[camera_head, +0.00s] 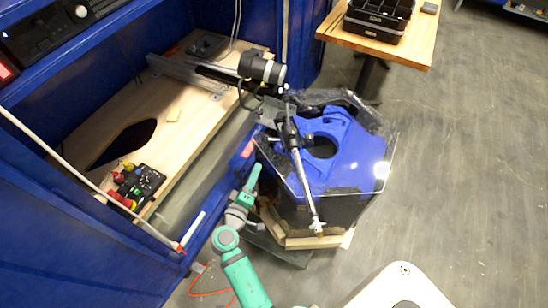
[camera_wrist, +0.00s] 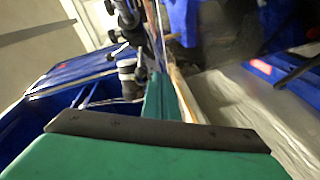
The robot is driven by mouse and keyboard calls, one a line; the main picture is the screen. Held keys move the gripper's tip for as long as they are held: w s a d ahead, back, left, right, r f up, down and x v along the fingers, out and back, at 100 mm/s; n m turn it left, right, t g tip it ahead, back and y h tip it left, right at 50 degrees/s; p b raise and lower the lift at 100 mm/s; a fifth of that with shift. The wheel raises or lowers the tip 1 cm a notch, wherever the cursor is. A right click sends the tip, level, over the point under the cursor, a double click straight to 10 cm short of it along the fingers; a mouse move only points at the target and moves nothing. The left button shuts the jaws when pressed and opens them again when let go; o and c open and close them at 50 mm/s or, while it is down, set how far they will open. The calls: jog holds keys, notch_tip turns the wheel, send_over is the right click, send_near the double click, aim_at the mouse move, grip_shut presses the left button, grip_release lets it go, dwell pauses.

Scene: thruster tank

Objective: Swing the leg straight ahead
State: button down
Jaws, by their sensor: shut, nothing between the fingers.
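The leg looks to be the thin pole (camera_head: 301,176) that hangs from a black clamp over the tank (camera_head: 390,158). It slants down to the right across the tank's near side and ends in a small white propeller-like tip (camera_head: 317,226). The tank is many-sided and clear-walled, with a blue insert. My gripper (camera_head: 256,168) is shut and empty, left of the pole and apart from it, by the tank's left edge. In the wrist view the green fingers (camera_wrist: 161,98) point towards dark clamp and pole parts (camera_wrist: 128,20); which part is the leg is unclear there.
A wooden bench (camera_head: 190,125) with a metal rail and a control box (camera_head: 136,186) with coloured knobs lies left, inside blue panels. A black motor-like cylinder (camera_head: 262,68) sits above the tank. A wooden table (camera_head: 410,50) stands behind. The floor (camera_head: 460,170) at right is clear.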

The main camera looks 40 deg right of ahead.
jog(key=s+a+r+n+g+h, duration=0.2)
jog(key=a+g+h, duration=0.1)
jog(key=a, duration=0.2)
jog(key=shift+w+d, duration=0.3)
jog(key=shift+d, duration=1.9)
jog(key=shift+w+d, duration=0.35)
jog(key=shift+d, duration=1.9)
jog(key=shift+w+d, duration=0.3)
jog(key=shift+d, duration=1.9)
